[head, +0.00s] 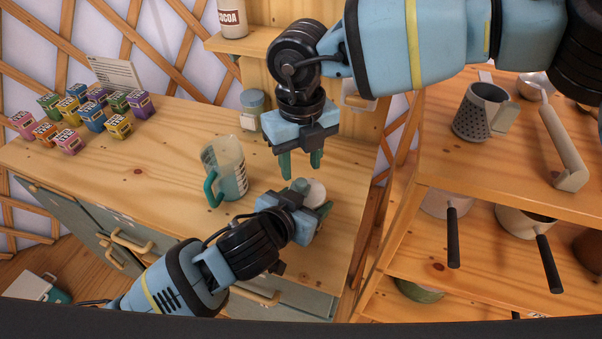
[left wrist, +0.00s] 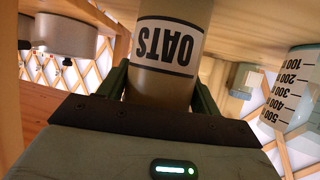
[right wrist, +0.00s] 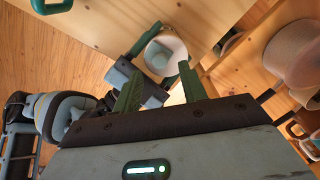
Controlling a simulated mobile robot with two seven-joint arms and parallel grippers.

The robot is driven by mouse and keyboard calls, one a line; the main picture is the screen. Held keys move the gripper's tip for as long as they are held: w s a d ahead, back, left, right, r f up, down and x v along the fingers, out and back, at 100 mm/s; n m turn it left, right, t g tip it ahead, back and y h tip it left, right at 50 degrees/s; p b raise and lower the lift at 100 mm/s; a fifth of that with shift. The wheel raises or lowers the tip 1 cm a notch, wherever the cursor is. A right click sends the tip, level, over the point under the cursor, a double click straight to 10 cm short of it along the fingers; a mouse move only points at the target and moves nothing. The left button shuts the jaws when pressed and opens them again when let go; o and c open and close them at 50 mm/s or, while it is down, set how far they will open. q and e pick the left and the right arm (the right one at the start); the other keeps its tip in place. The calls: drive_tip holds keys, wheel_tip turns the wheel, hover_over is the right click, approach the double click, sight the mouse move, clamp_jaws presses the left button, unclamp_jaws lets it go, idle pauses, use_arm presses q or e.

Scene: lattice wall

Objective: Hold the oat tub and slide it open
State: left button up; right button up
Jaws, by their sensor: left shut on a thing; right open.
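The oat tub stands on the wooden counter; its pale round lid (head: 314,192) shows in the head view, with most of the body hidden by my left gripper. In the left wrist view the tub (left wrist: 165,80) carries an OATS label and sits between the green fingers. My left gripper (head: 312,207) is shut on the tub's sides. My right gripper (head: 299,162) is open, pointing down, above and slightly behind the tub, touching nothing. The right wrist view shows the tub's white lid (right wrist: 168,50) beyond the open green fingers (right wrist: 160,88).
A measuring jug (head: 229,166) with a green handle stands left of the tub. A small canister (head: 253,102) is behind. Several colourful boxes (head: 92,115) sit at the counter's left.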

sight(301, 181)
drive_tip(key=shift+f, duration=1.95)
clamp_jaws()
